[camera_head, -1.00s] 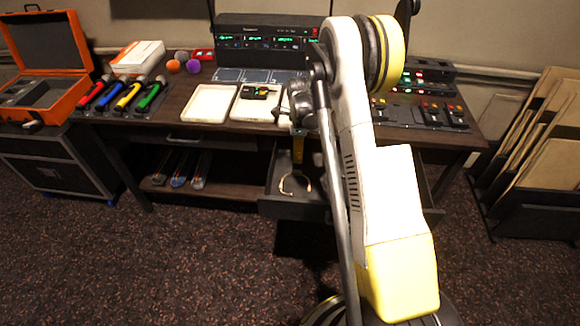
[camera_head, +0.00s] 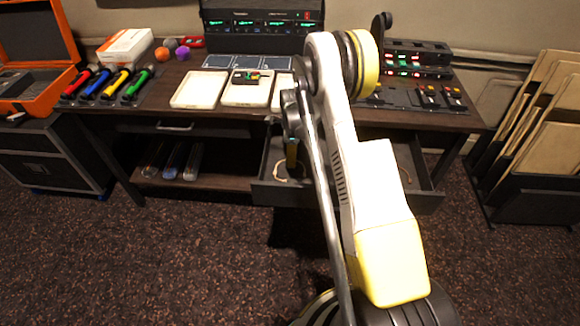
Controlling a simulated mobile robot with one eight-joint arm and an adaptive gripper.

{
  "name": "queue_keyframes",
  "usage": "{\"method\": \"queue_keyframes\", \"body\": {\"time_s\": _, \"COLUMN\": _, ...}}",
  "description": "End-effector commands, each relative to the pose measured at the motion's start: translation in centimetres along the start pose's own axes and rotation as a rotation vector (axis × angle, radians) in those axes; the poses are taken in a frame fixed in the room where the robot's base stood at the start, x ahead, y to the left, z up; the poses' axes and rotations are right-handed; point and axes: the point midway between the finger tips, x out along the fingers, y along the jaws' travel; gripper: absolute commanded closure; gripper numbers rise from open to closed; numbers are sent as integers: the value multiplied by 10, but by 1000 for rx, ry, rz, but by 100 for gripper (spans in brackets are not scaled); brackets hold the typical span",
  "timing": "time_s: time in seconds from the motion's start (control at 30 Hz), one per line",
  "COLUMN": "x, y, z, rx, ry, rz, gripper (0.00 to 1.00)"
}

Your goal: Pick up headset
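The drawer (camera_head: 268,192) under the desk is pulled open. A thin pale curved band, which may be part of the headset (camera_head: 279,172), shows inside it at the left. The rest of that object is hidden behind my gripper and arm. My gripper (camera_head: 292,172) points down into the drawer, just right of the pale band. Its fingertips are small and dark here, so I cannot tell whether they are open or touching the band.
An orange case (camera_head: 62,85) stands at left. A folder rack (camera_head: 535,195) stands at right. The carpet in front is clear.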

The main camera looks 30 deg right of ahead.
Motion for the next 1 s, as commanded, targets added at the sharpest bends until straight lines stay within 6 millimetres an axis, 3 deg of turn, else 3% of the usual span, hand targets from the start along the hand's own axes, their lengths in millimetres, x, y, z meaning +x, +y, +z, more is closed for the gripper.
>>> {"method": "queue_keyframes", "body": {"time_s": 0.03, "x": -1, "y": 0, "z": 0, "rx": 0, "ry": 0, "rz": 0, "gripper": 59}}
{"method": "queue_keyframes", "body": {"time_s": 0.17, "x": -1, "y": 0, "z": 0, "rx": 0, "ry": 0, "rz": 0, "gripper": 96}}
{"method": "queue_keyframes", "body": {"time_s": 0.2, "x": -1, "y": 0, "z": 0, "rx": 0, "ry": 0, "rz": 0, "gripper": 100}}
{"method": "queue_keyframes", "body": {"time_s": 0.67, "x": -5, "y": 0, "z": 0, "rx": 0, "ry": 0, "rz": 0, "gripper": 100}}
{"method": "queue_keyframes", "body": {"time_s": 0.97, "x": -49, "y": 0, "z": 0, "rx": 0, "ry": 0, "rz": 0, "gripper": 100}}
{"method": "queue_keyframes", "body": {"time_s": 1.0, "x": -52, "y": 3, "z": -10, "rx": 3, "ry": 0, "rz": 0, "gripper": 100}}
